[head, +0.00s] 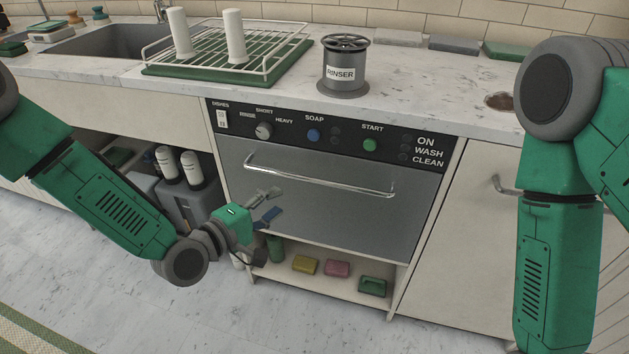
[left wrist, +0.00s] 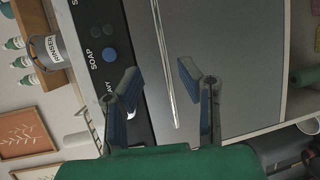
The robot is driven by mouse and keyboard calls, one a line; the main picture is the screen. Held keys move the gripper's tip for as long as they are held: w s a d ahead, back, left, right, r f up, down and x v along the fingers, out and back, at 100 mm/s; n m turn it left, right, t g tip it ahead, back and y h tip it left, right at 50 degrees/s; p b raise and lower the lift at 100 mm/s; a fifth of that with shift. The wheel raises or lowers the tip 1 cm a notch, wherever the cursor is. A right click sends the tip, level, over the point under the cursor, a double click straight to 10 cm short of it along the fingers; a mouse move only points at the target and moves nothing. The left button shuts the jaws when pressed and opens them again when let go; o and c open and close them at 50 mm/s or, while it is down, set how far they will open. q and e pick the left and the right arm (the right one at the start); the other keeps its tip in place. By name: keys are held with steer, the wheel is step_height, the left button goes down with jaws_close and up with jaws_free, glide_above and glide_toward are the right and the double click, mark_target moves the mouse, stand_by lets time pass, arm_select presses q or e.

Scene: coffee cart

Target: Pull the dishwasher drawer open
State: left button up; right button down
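The dishwasher drawer (head: 300,215) is a grey metal front under a black control panel, and it looks shut. Its long silver handle bar (head: 320,180) runs across the upper part. My left gripper (head: 272,203) is open in front of the drawer's left side, a little below the handle's left end in the head view. In the left wrist view the handle (left wrist: 163,65) lies between and beyond the two spread fingers (left wrist: 160,85); I see no contact. My right arm (head: 562,200) hangs at the right, and its gripper is out of view.
The control panel (head: 330,138) has knobs and buttons. A rinser (head: 345,68) and a dish rack (head: 225,50) stand on the counter above. A shelf below holds yellow (head: 305,265), pink (head: 337,269) and green (head: 372,286) items. The floor in front is clear.

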mark_target(315, 180)
arm_select(q)
steer(key=b+x, duration=0.2)
steer(key=x, duration=1.1)
steer(key=shift+w+d+f+b, duration=0.1)
steer(key=shift+w+d+b, duration=0.1)
steer(key=shift+b, duration=0.2)
steer(key=shift+c, duration=0.3)
jaws_close()
